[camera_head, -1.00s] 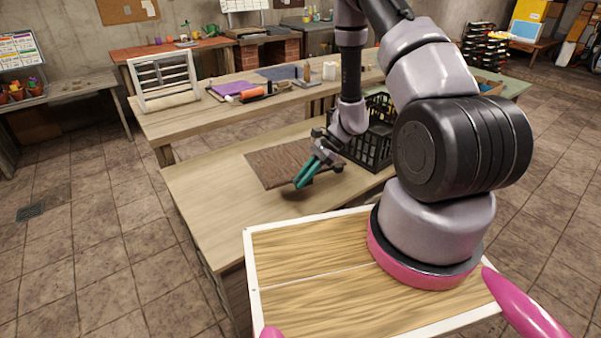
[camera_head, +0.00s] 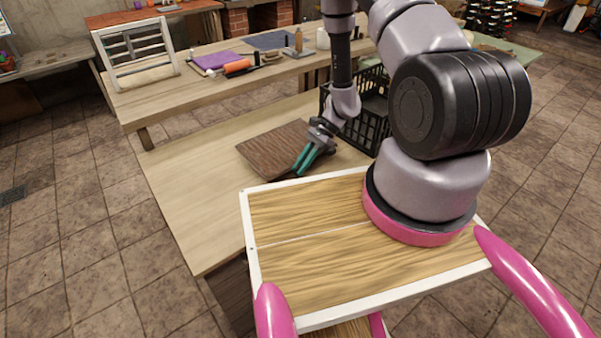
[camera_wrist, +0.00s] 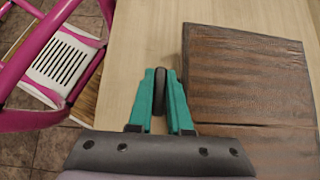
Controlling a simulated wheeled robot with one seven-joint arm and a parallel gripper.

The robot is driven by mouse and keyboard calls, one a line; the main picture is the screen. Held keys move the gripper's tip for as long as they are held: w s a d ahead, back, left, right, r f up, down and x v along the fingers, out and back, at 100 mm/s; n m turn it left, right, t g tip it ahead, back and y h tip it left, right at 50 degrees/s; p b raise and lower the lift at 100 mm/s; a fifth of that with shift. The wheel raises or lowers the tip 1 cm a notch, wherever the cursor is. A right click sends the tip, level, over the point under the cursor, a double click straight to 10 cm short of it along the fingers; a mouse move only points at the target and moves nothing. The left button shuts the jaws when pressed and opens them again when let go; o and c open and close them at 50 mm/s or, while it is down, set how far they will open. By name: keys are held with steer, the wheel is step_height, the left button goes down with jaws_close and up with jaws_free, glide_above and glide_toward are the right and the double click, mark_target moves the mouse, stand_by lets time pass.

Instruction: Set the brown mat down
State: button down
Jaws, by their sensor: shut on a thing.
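The brown mat (camera_head: 272,149) is a dark, flat, wood-grained rectangle over the right part of the near pale wooden table (camera_head: 190,180). It fills the right side of the wrist view (camera_wrist: 245,75). My gripper (camera_head: 303,164), with teal fingers, is at the mat's near right side. In the wrist view the fingers (camera_wrist: 160,88) are closed around a black rounded piece (camera_wrist: 160,92) beside the mat's left edge. How this piece joins the mat is hidden. I cannot tell whether the mat's underside touches the table.
A black crate (camera_head: 367,112) stands behind and right of my gripper. A higher bench (camera_head: 200,92) at the back holds a purple item, an orange roll and a white frame (camera_head: 135,55). The near table's left part is clear.

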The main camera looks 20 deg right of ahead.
steer(key=shift+f, duration=2.2)
steer(key=c, duration=0.8)
jaws_free()
steer(key=shift+c, duration=0.2)
steer(key=shift+w+d+r, duration=0.15)
steer(key=shift+d+r, duration=0.1)
steer(key=shift+r, duration=0.2)
steer(key=v, duration=1.1)
